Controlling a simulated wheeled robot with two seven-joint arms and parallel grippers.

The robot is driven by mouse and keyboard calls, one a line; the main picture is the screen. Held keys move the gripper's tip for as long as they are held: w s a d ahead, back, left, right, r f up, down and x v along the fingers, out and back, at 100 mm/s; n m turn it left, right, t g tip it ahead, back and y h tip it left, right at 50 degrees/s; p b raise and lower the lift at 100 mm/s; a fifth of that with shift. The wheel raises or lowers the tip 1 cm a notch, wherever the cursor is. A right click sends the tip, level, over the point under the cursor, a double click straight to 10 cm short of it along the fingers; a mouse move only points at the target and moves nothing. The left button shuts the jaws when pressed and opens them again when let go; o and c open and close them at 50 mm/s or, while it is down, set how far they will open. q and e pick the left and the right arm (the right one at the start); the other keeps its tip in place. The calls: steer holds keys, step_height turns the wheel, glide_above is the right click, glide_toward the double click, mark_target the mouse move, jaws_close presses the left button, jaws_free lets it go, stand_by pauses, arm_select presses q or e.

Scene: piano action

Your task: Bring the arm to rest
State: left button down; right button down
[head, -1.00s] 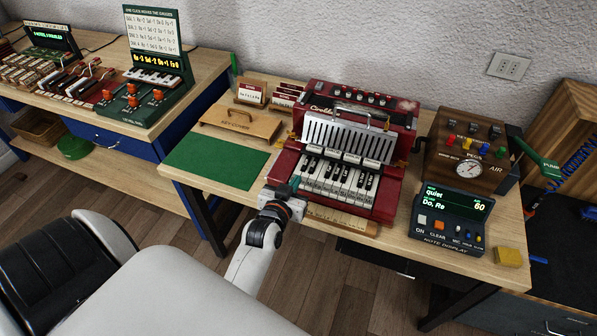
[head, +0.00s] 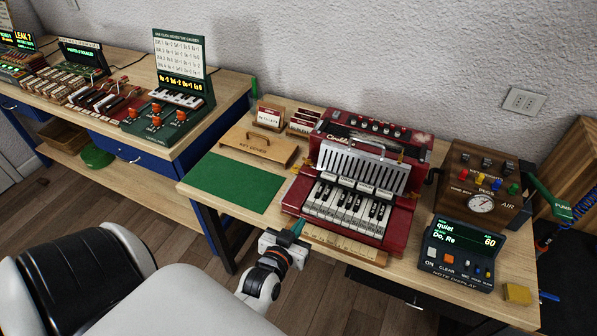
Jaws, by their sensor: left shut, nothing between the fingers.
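My left arm is bent in front of the near table. My left gripper (head: 297,229) is shut and empty. Its tip is by the lower left corner of the red accordion-like instrument (head: 320,228), close to the table's front edge. I cannot tell whether it touches anything. The instrument has black and white keys (head: 347,208) and a silver grille (head: 362,168). My right gripper is not in view.
On the near table lie a green mat (head: 232,183), a wooden key cover (head: 258,147), a peg box (head: 476,190), a note display (head: 458,254) and a yellow block (head: 517,293). A second bench (head: 228,92) with devices stands at the left. Wooden floor shows below.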

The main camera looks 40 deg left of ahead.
arm_select(q)
steer(key=shift+f, duration=0.1)
steer(key=s+d+f+m+g+h, duration=0.1)
steer(key=s+d+f+g, duration=0.15)
steer(key=f, duration=0.55)
steer(key=s+d+f+m+g+h, duration=0.1)
steer(key=s+d+f+g, duration=0.2)
steer(key=f, duration=0.6)
steer(key=s+d+f+m+g+h, duration=0.1)
steer(key=s+d+f+h, duration=0.2)
steer(key=f, duration=0.5)
steer(key=s+a+f+g, duration=0.1)
steer(key=s+f+g, duration=0.1)
steer(key=s+f, duration=0.3)
steer(key=s+f+m+g+y, duration=0.1)
steer(key=s+f+g, duration=0.2)
steer(key=s, duration=0.9)
steer(key=s+a+f+m+g, duration=0.1)
steer(key=s+f+g, duration=0.1)
steer(key=s+f, duration=0.5)
steer(key=shift+s+a+f+y+b, duration=0.3)
steer(key=shift+s+f, duration=0.05)
steer(key=shift+s, duration=0.6)
